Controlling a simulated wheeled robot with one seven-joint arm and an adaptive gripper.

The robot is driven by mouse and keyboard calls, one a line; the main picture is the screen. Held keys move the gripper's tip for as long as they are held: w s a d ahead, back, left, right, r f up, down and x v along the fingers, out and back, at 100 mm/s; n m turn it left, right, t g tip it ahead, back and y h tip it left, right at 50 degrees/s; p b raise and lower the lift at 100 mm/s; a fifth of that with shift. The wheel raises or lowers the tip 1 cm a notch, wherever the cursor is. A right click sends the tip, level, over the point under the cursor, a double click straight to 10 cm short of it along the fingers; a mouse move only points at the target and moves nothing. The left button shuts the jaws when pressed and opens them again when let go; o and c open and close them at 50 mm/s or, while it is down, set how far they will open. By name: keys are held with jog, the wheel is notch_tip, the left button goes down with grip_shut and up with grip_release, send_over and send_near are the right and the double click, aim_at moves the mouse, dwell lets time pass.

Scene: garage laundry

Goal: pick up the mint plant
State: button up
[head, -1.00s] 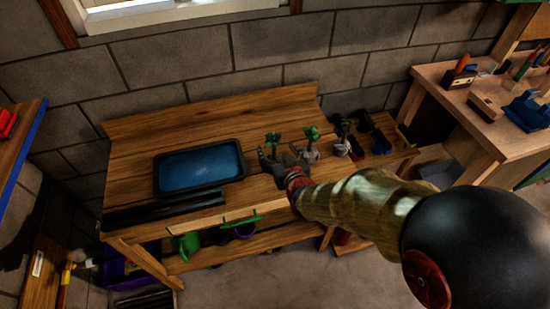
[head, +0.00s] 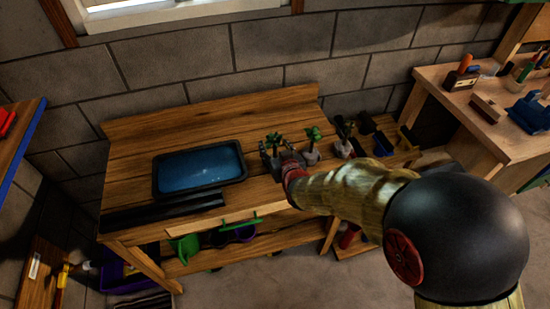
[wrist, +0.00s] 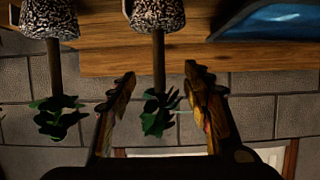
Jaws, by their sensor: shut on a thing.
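Three small potted plants stand in a row on the wooden bench, each with a speckled pot, a thin stem and green leaves. No label tells which is mint. The leftmost plant in the head view (head: 274,139) is at my gripper (head: 274,157).
A dark tray with a blue inside (head: 160,187) lies left of my gripper on the bench (head: 140,150). The third plant (head: 344,149) and small dark containers are to the right. A block wall (head: 240,60) rises behind. A workbench (head: 440,105) with tools stands at right.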

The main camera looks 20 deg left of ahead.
grip_shut()
dwell(0.5)
jog(key=shift+r, duration=0.1)
